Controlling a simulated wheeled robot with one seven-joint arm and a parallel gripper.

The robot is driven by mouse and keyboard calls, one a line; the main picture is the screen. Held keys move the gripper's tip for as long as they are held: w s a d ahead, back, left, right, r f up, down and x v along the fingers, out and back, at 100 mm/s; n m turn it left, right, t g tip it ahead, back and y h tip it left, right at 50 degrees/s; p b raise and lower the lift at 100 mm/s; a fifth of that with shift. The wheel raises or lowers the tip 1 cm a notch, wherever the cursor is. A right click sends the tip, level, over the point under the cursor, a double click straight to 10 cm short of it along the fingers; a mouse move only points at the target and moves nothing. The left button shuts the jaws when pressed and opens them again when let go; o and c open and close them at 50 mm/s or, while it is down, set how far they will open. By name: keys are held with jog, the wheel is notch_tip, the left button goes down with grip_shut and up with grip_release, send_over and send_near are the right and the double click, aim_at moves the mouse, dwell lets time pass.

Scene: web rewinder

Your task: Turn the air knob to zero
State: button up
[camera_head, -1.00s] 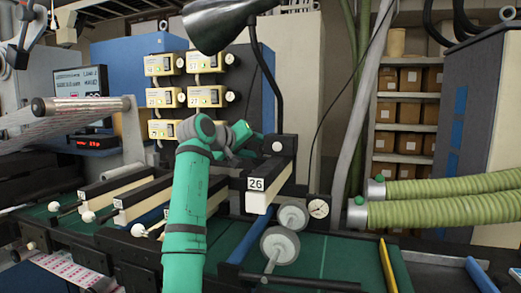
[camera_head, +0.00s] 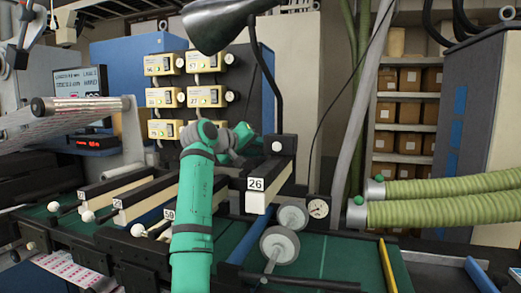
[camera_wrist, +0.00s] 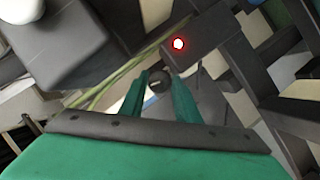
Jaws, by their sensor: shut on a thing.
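My gripper (camera_wrist: 160,94) shows in the wrist view as two green fingers around a small dark round knob (camera_wrist: 157,82), which has a light mark on its face. The fingers are shut on this air knob. In the head view my green arm reaches up and over the machine, and my gripper (camera_head: 243,134) is beside the black block with the white "26" label (camera_head: 256,184). The knob cannot be made out in that view. A round dial gauge (camera_head: 318,208) is low, right of the "26" block; its reading is too small to tell.
A red-lit button (camera_wrist: 179,44) is on a dark box close to my fingers. Dark bars crowd the right of the wrist view. A black lamp (camera_head: 218,24) hangs above. Green hoses (camera_head: 440,204) lie at right, rollers (camera_head: 280,245) in front. Cream control boxes (camera_head: 173,98) stand behind.

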jog(key=shift+n+h, duration=0.5)
jog(key=shift+n, duration=0.2)
jog(key=o, duration=1)
jog(key=shift+a, duration=0.1)
jog(key=shift+o, duration=0.2)
jog(key=v, duration=1)
jog(key=shift+s+a, duration=0.25)
jog(key=shift+s, duration=0.1)
jog(key=shift+r, duration=0.1)
